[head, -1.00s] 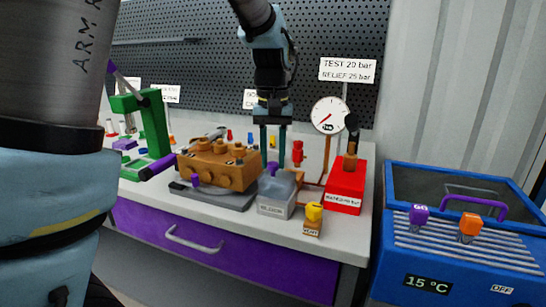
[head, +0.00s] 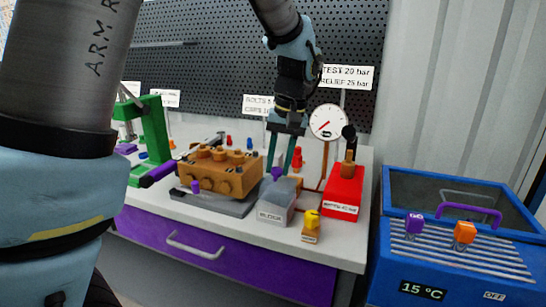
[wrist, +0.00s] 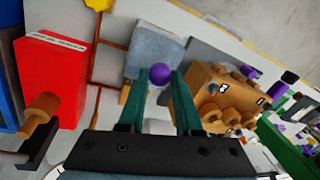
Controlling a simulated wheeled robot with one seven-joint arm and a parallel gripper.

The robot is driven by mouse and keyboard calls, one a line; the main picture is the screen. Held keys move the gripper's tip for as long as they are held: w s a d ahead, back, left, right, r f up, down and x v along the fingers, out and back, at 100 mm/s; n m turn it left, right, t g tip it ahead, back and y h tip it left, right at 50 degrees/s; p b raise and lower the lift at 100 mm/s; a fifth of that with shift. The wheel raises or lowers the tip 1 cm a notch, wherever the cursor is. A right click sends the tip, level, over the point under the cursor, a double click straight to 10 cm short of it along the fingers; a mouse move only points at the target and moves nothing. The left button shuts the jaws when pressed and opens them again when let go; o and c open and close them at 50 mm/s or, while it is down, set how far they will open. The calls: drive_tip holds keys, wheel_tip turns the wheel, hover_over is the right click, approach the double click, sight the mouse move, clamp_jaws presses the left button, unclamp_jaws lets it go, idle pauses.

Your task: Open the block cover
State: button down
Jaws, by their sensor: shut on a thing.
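The block (head: 272,212) is a grey box with a label on its front, near the table's front edge. Its grey cover (head: 284,188) carries a purple ball knob (head: 277,173). The cover also shows in the wrist view (wrist: 155,45). My gripper (head: 279,168) comes down from above, its two green fingers on either side of the knob. In the wrist view the purple knob (wrist: 160,74) sits between the fingertips, and the fingers are shut on it. An orange-brown part shows beside the cover; I cannot tell how far the cover is raised.
An orange-brown pump (head: 215,172) stands close on the left. A pressure gauge (head: 328,121) stands behind. A blue cooler (head: 455,240) is beside the table.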

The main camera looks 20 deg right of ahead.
drive_tip(key=shift+s+d+r+t+y+p, duration=0.2)
drive_tip(key=shift+s+d+t+y+p, duration=0.05)
drive_tip(key=shift+s+d+t+y, duration=0.25)
drive_tip(key=shift+s+d+r+t+y+p, duration=0.2)
drive_tip(key=shift+s+d+t+y, duration=0.2)
drive_tip(key=shift+y, duration=0.2)
drive_tip(key=c, duration=0.6)
unclamp_jaws()
drive_tip(key=b+v, duration=0.1)
drive_tip(key=v, duration=0.9)
drive_tip(key=shift+r, duration=0.35)
drive_tip(key=shift+s+d, duration=0.1)
